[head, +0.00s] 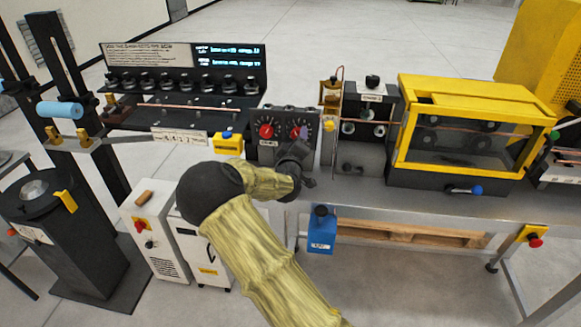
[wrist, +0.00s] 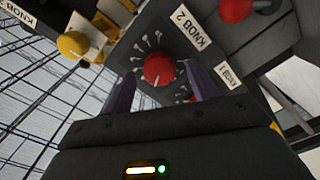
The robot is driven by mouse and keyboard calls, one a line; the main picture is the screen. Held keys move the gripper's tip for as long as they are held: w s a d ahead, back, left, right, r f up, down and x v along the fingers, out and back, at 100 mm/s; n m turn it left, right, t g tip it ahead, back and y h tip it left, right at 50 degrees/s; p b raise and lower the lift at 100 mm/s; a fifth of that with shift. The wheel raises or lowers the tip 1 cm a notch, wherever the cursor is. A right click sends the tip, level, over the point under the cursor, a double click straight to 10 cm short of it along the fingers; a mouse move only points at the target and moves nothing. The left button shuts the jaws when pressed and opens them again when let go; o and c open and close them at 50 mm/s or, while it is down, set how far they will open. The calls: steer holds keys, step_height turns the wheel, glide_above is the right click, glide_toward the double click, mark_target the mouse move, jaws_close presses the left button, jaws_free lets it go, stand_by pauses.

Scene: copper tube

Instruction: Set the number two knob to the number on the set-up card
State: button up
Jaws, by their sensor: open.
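The red number two knob (wrist: 158,68) sits on a dark panel with the KNOB 2 label (wrist: 192,30) beside it. Its pale pointer line points down and slightly left in the wrist view, and tick marks surround it. My gripper (wrist: 159,84) is open, with one purple finger on each side of this knob; I cannot tell if they touch it. In the head view my gripper (head: 298,139) is at the right half of the dial panel (head: 282,112), covering most of that knob. A white printed card (head: 150,54) is on the back board; its text is too small to read.
Another red knob (head: 266,131) is on the panel's left half. A yellow knob (wrist: 72,44) shows in the wrist view. A yellow-framed machine (head: 460,125) stands right on the bench; a blue box (head: 321,230) hangs at its front edge. Several dark rollers (head: 185,83) are left.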

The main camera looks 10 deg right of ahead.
steer(key=b+v, duration=0.3)
steer(key=v, duration=1.2)
steer(key=shift+s, duration=0.15)
steer(key=s+d+f+m+g+y, duration=0.3)
steer(key=s+d+f+m+g, duration=0.2)
steer(key=s+f+g, duration=0.4)
steer(key=s+r+m+g+y, duration=0.1)
steer(key=s+g, duration=0.4)
steer(key=s, duration=0.9)
steer(key=shift+s+m+g+y, duration=0.3)
steer(key=shift+s+m+y, duration=0.1)
steer(key=shift+m+y, duration=0.45)
